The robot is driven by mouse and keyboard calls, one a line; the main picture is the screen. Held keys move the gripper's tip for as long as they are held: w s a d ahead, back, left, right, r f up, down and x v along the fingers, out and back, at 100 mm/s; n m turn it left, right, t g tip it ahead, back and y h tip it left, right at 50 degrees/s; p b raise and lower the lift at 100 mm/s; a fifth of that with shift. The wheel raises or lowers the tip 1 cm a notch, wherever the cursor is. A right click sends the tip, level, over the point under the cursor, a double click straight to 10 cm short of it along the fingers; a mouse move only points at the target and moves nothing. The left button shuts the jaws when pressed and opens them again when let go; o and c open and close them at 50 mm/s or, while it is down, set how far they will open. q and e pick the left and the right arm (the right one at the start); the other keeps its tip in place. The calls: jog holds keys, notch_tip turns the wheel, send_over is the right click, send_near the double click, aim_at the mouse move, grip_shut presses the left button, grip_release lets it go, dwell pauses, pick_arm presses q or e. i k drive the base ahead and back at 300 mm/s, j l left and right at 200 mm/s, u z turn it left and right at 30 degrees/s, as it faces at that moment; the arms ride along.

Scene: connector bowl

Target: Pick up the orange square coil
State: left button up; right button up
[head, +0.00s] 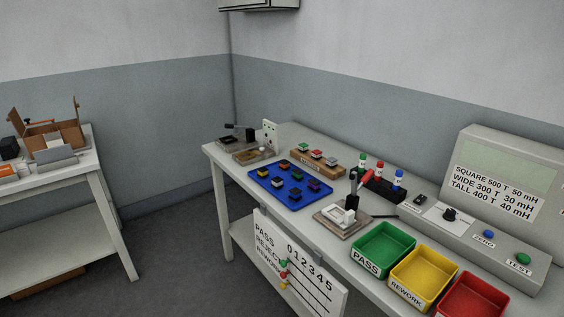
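A blue tray (268,190) lies on the workbench and carries several small dark coils with coloured parts. A coil with a reddish-orange top (284,163) sits at its back left edge. The coils are too small here to tell for certain which one is the orange square coil. Neither of my grippers is in view.
A wooden block (318,166) with coils stands behind the tray. A fixture (343,216) with a red-handled lever stands to its right. Green (382,244), yellow (424,272) and red (471,296) bins line the front edge. A test console (500,200) fills the right.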

aim_at(284, 164)
jog(key=i+j+z, duration=0.1)
jog(key=j, duration=0.25)
jog(key=i+j+z, duration=0.1)
jog(key=i+j, duration=0.35)
jog(key=j, duration=0.3)
jog(key=i+j+z, duration=0.15)
jog(key=j, duration=0.25)
jog(key=i+j+z, duration=0.1)
jog(key=j, duration=0.3)
